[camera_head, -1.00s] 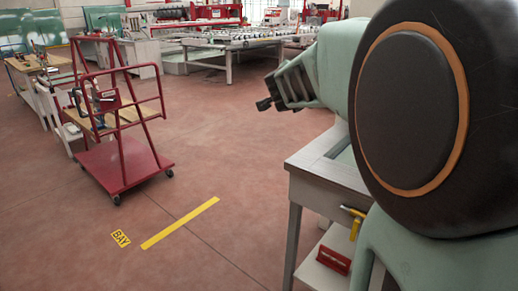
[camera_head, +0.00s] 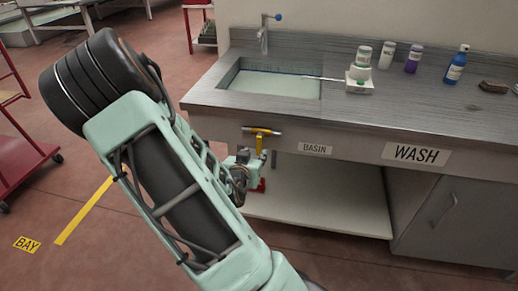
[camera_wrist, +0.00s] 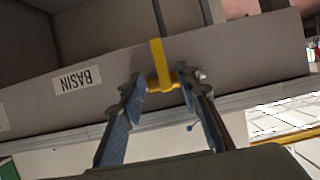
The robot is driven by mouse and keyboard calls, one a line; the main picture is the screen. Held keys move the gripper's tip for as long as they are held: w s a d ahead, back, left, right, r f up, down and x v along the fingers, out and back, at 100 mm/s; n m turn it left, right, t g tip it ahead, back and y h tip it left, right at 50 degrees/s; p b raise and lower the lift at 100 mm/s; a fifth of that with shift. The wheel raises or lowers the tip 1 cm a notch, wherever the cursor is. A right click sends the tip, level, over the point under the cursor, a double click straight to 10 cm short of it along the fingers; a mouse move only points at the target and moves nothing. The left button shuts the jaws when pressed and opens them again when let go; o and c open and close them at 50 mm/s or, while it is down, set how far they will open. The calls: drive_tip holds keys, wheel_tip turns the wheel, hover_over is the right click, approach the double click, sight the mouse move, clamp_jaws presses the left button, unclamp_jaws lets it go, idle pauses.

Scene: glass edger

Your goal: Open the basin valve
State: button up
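The basin valve has a yellow lever (camera_head: 260,145) that hangs down from a brass-coloured horizontal body (camera_head: 262,131) on the front of the counter, left of the BASIN label (camera_head: 315,148). In the wrist view, which looks upside down, the lever (camera_wrist: 158,52) points up the picture beside the BASIN label (camera_wrist: 78,80). My gripper (camera_wrist: 163,80) is open, with its two fingers apart on either side of the valve. I cannot tell whether a finger touches it. In the head view my arm partly hides the gripper, just below and left of the valve.
The sunken basin (camera_head: 225,77) has a tap (camera_head: 263,35) behind it. Bottles (camera_head: 455,65) and a small white device (camera_head: 358,83) stand on the counter (camera_head: 400,110). A lower shelf (camera_head: 330,205) lies beneath.

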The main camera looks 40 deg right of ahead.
sight(259, 148)
drive_tip(key=b+x, duration=0.1)
drive_tip(key=x, duration=0.7)
drive_tip(key=shift+w+d+f, duration=0.1)
drive_tip(key=shift+w, duration=0.05)
clamp_jaws()
